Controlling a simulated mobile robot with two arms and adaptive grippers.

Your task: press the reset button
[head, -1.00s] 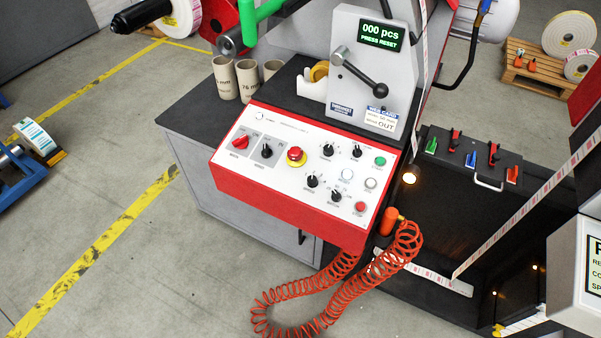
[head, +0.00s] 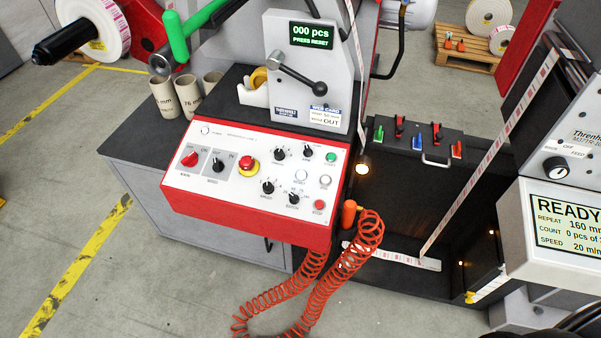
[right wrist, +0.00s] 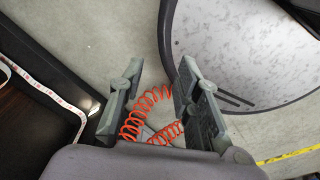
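The red and white control panel (head: 255,180) sits at the centre of the head view. Two pale round buttons, a left one (head: 300,175) and a right one (head: 325,181), lie between the green button (head: 331,158) and the red button (head: 319,205). Their labels are too small to read surely. The counter display (head: 311,36) above reads "000 pcs PRESS RESET". My right gripper (right wrist: 160,66) shows in the right wrist view with its fingers apart and nothing between the tips. It is away from the panel, which that view does not show. My left gripper is not in view.
A red emergency button (head: 248,165) and several black knobs share the panel. A lever (head: 297,72) juts out above it. A coiled orange hose (head: 340,270) hangs in front, also in the right wrist view (right wrist: 150,112). A "READY" screen (head: 567,220) stands at right.

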